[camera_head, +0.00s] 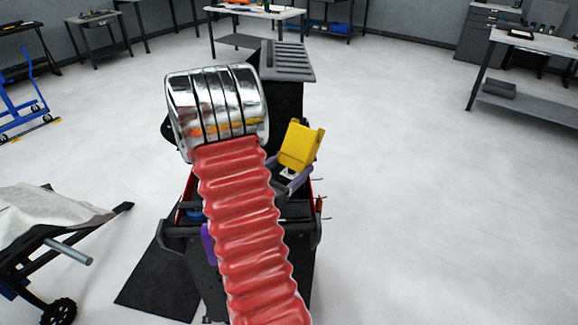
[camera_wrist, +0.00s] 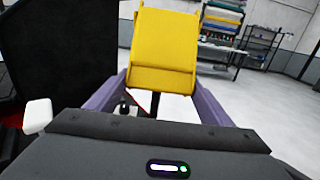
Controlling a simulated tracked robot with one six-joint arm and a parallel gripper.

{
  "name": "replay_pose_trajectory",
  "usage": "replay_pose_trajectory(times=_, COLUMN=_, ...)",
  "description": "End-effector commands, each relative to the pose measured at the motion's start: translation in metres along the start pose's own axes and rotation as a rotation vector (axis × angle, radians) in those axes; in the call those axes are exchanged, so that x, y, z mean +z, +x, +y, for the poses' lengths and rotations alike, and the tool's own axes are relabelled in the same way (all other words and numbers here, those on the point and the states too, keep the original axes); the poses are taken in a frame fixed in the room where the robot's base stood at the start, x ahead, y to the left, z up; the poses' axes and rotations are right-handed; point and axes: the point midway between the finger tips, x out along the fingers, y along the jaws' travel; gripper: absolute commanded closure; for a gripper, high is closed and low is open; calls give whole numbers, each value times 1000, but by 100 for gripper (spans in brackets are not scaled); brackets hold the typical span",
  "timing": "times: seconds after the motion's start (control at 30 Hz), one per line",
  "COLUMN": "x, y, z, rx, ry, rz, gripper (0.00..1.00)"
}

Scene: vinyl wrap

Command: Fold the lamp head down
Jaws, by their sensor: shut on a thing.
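The lamp head (camera_wrist: 163,45) is a yellow, boxy piece that stands up in the middle of the wrist view. The head view shows it too, as a yellow block (camera_head: 301,143) tilted to the right above a dark cart. My gripper (camera_wrist: 158,84) has its two purple fingers on either side of the lower part of the lamp head and is shut on it. In the head view my gripper (camera_head: 291,172) is partly hidden at the base of the yellow block. A thin dark stem shows below the lamp head in the wrist view. The lamp's base is hidden.
The dark cart (camera_head: 308,232) stands under the lamp, with small tools along its right side. A dark panel (camera_wrist: 55,60) fills the left of the wrist view. A covered stand (camera_head: 45,215) is at left. Workbenches (camera_head: 255,13) line the back.

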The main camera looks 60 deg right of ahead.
Motion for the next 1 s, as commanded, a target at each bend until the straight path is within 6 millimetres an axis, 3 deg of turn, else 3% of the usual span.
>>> replay_pose_trajectory(times=0.27, x=-2, y=3, z=0, rx=0, ry=1, rz=3, gripper=65)
replay_pose_trajectory(times=0.3, x=-2, y=3, z=0, rx=0, ry=1, rz=3, gripper=25)
replay_pose_trajectory(times=0.57, x=-2, y=2, z=0, rx=0, ry=1, rz=2, gripper=6)
replay_pose_trajectory(times=1.0, x=5, y=2, z=0, rx=0, ry=3, rz=1, gripper=6)
